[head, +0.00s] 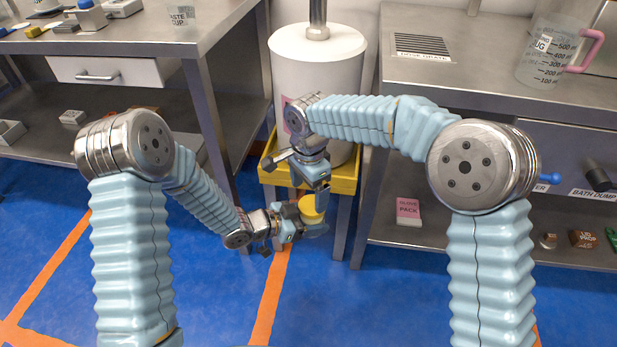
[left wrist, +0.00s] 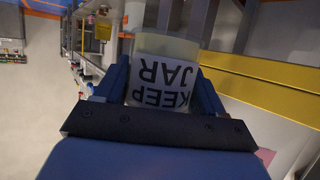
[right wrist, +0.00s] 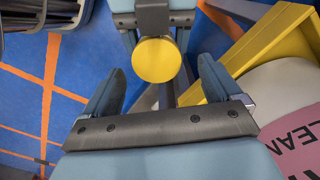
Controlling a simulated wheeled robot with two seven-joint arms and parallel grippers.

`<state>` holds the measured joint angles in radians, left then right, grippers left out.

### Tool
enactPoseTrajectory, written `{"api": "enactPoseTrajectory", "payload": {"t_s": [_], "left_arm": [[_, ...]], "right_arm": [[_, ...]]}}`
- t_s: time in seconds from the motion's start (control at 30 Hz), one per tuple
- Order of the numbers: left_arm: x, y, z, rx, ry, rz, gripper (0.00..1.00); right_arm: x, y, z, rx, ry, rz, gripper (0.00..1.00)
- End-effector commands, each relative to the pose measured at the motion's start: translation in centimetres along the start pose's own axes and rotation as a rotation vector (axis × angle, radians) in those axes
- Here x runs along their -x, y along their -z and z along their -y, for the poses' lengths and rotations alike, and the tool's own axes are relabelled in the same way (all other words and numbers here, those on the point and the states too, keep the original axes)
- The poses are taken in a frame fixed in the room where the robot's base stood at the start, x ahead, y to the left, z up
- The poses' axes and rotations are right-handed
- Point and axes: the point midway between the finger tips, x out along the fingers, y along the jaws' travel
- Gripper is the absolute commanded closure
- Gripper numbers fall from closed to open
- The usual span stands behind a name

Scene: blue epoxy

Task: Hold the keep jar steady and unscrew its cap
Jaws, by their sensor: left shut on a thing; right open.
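The keep jar (left wrist: 163,83) is pale, with a white label whose words appear upside down in the left wrist view. My left gripper (head: 306,226) is shut around its sides and holds it in the air above the floor. The yellow cap (right wrist: 157,60) shows as a full disc in the right wrist view and also in the head view (head: 312,208); it is hidden in the left wrist view. My right gripper (right wrist: 160,82) is open and empty, just above the cap, pointing down. Its fingers look apart from the cap.
A white drum (head: 318,75) stands in a yellow-rimmed stand (head: 268,173) close behind my grippers. Steel benches flank it left (head: 120,47) and right (head: 450,72). A measuring jug (head: 548,50) stands on the right bench. The blue floor in front is clear.

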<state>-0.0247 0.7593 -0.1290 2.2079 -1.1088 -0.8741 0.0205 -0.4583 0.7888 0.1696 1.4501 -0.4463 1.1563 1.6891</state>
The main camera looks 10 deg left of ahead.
Motion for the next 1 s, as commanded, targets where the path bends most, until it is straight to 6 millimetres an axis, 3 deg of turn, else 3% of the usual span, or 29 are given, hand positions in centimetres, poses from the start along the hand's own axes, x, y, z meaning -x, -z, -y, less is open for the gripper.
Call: {"api": "enactPoseTrajectory", "payload": {"t_s": [0.2, 0.53, 0.9, 1.0], "left_arm": [[0.0, 0.1, 0.0, 0.0, 0.0, -0.001, 1.0], [0.0, 0.1, 0.0, 0.0, 0.0, -0.001, 1.0], [-0.1, 0.1, -0.2, -0.002, -0.005, -0.002, 1.0], [-0.1, 0.1, -0.3, -0.003, -0.007, -0.002, 1.0]], "right_arm": [[-2.6, 0.0, 0.0, 0.001, 0.0, 0.002, 0.08], [-3.2, -0.1, 0.0, 0.002, 0.001, 0.002, 0.08], [-3.1, -0.1, 0.1, 0.002, 0.006, 0.002, 0.64], [-3.1, 0.0, 0.2, 0.008, 0.008, 0.001, 0.67]]}}
